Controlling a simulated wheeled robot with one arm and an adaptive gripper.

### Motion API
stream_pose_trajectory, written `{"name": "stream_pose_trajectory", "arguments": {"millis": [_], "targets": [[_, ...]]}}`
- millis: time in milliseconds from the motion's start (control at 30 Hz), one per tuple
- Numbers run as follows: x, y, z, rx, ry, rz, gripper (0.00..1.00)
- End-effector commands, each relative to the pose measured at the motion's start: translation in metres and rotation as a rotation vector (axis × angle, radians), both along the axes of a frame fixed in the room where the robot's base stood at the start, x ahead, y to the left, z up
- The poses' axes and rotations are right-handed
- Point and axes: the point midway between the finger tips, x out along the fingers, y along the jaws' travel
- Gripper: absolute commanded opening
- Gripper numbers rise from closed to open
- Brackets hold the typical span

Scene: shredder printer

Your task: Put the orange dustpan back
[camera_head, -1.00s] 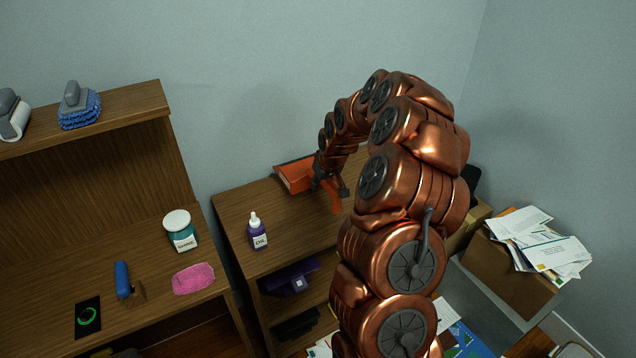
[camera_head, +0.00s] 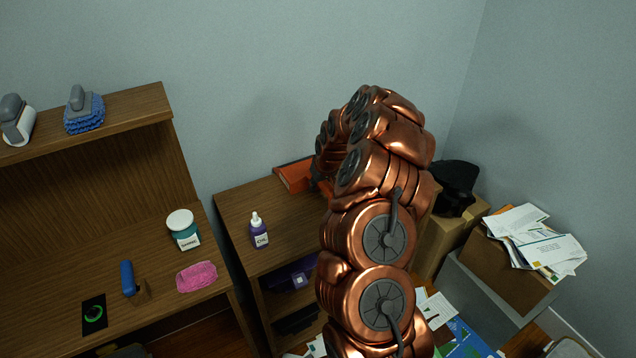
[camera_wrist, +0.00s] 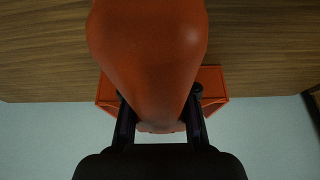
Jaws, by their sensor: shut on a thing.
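The orange dustpan (camera_head: 295,176) is at the back of the wooden shelf top, near the wall, partly hidden behind my arm in the head view. In the wrist view its handle (camera_wrist: 148,50) fills the upper middle, and parts of its pan (camera_wrist: 213,88) show behind it. My gripper (camera_wrist: 158,125) is shut on the handle, one dark finger on each side. In the head view my arm hides most of the gripper. I cannot tell whether the pan rests on the wood or hangs just above it.
The wooden shelf top (camera_head: 236,203) holds a purple bottle (camera_head: 258,231) left of the dustpan. A taller desk on the left holds a teal jar (camera_head: 183,230), a pink cloth (camera_head: 197,276) and a blue-handled tool (camera_head: 127,278). Boxes and papers (camera_head: 530,240) stand at the right.

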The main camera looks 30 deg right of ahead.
Motion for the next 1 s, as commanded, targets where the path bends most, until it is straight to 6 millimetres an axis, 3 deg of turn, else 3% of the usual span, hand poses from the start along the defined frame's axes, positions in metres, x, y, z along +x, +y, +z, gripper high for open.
{"name": "stream_pose_trajectory", "arguments": {"millis": [267,300,533,1000], "targets": [[0.0005,-0.0004,-0.0033,-0.001,-0.002,0.0,0.0],[0.0004,-0.0004,-0.0028,-0.001,-0.002,0.0,0.29],[0.0004,-0.0004,-0.0022,-0.001,-0.002,-0.001,0.52],[-0.0012,-0.0004,0.0047,0.0,-0.003,0.0,0.52]]}}
